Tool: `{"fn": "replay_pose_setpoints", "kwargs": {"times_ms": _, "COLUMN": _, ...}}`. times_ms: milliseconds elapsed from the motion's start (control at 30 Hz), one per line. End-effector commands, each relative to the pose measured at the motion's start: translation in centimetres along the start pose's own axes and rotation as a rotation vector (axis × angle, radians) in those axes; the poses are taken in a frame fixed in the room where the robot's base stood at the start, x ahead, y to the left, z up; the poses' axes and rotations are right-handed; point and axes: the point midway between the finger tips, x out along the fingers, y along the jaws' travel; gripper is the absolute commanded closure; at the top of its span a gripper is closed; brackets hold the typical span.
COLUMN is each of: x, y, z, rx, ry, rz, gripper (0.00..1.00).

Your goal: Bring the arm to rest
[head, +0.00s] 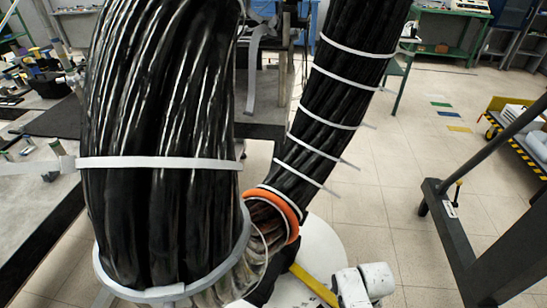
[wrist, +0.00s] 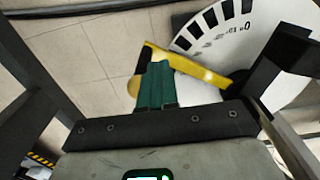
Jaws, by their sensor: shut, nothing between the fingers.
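My gripper (wrist: 157,68) shows in the wrist view as teal fingers that are together, with nothing between them. It points over the tiled floor. A yellow bar (wrist: 190,66) passes just beyond the fingertips, and I cannot tell whether they touch it. A white round plate (wrist: 205,35) with black marks around its edge lies beyond at the upper right. In the head view a thick black cable coil (head: 160,125) with white ties fills the left and centre. An orange ring (head: 288,207) goes around its narrow lower part. My gripper is not discernible in the head view.
A workbench (head: 40,215) with tools stands at the left. A dark metal frame (head: 465,230) stands at the right, with a yellow cart (head: 525,145) behind it. The tiled floor (head: 385,185) between the coil and the frame is clear.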

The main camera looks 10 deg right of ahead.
Motion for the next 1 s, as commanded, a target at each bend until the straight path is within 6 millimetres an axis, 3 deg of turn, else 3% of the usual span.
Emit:
{"fn": "replay_pose_setpoints", "kwargs": {"times_ms": 67, "x": -1.2, "y": 0.0, "z": 0.0, "rx": 0.0, "ry": 0.0, "rz": 0.0, "gripper": 1.0}}
{"fn": "replay_pose_setpoints", "kwargs": {"times_ms": 400, "x": -1.1, "y": 0.0, "z": 0.1, "rx": -0.001, "ry": 0.0, "rz": 0.0, "gripper": 1.0}}
{"fn": "replay_pose_setpoints", "kwargs": {"times_ms": 533, "x": -1.7, "y": 0.3, "z": 1.1, "rx": -0.015, "ry": 0.005, "rz": 0.002, "gripper": 1.0}}
{"fn": "replay_pose_setpoints", "kwargs": {"times_ms": 767, "x": -5.6, "y": 1.7, "z": 6.3, "rx": -0.087, "ry": 0.034, "rz": 0.008, "gripper": 1.0}}
{"fn": "replay_pose_setpoints", "kwargs": {"times_ms": 1000, "x": -12.0, "y": 3.1, "z": 13.2, "rx": -0.178, "ry": 0.064, "rz": 0.008, "gripper": 1.0}}
